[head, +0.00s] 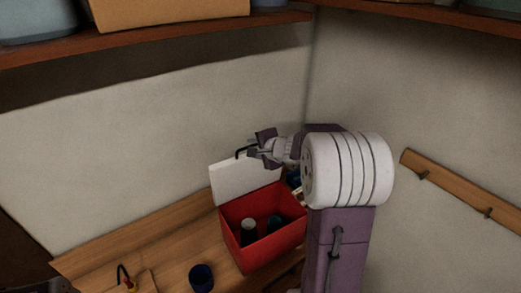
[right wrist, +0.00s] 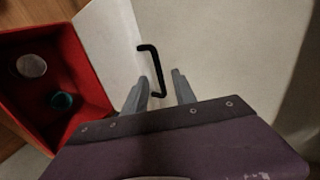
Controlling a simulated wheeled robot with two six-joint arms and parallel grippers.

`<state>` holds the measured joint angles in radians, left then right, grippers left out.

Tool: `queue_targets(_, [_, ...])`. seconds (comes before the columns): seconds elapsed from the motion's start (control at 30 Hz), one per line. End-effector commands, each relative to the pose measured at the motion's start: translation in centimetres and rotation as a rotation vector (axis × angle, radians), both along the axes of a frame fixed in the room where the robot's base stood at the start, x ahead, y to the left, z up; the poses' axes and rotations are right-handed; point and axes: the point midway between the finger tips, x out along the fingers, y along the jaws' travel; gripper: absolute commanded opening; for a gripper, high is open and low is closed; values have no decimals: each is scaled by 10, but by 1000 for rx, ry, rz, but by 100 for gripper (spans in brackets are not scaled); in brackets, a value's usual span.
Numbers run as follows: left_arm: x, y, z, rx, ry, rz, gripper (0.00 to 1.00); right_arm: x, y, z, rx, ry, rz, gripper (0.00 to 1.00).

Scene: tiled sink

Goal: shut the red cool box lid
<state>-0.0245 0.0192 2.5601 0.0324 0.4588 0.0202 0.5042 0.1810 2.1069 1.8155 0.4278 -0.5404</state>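The red cool box (head: 244,251) stands on the wooden bench in the head view with its white lid (head: 232,178) raised open at the back. Inside the box are a grey-topped item (head: 249,226) and a teal-topped item (head: 275,222). A black handle (right wrist: 150,62) is on the lid. My right gripper (right wrist: 162,82) is open, its fingers apart close to the lower end of the handle. I cannot tell whether they touch it. In the head view the right gripper (head: 260,144) is by the lid's upper right edge. My left gripper is not clearly visible.
A dark blue cup (head: 201,277) stands on the bench (head: 165,245) left of the box. A small yellow and red thing with a black hook (head: 128,283) is farther left. A peg rail (head: 455,187) is on the right wall. A shelf (head: 150,42) runs above.

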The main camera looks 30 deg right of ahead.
Motion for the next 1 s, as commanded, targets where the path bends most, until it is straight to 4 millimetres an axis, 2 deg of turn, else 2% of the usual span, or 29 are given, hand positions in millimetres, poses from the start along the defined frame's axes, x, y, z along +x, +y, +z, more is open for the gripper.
queue_targets(0.2, [0, 0, -16, 0, 0, 0, 100, 28, 0, -22, 0, 1, 2, 33])
queue_targets(0.43, [0, 0, -26, 0, 0, 0, 100, 50, 0, -33, -1, 1, 3, 33])
queue_targets(0.6, [0, 0, -28, 0, 0, 0, 100, 57, 1, -37, 1, 3, 4, 33])
queue_targets(0.87, [0, 0, -28, 0, 0, 0, 100, 57, 1, -39, 2, 7, 3, 33])
queue_targets(0.9, [0, 0, -28, 0, 0, 0, 100, 57, 1, -39, 2, 8, 3, 16])
queue_targets(0.93, [0, 0, -28, 0, 0, 0, 100, 57, 1, -40, 2, 8, 3, 7])
queue_targets(1.0, [0, 0, -28, 0, 0, 0, 100, 56, 1, -40, 2, 9, 3, 0])
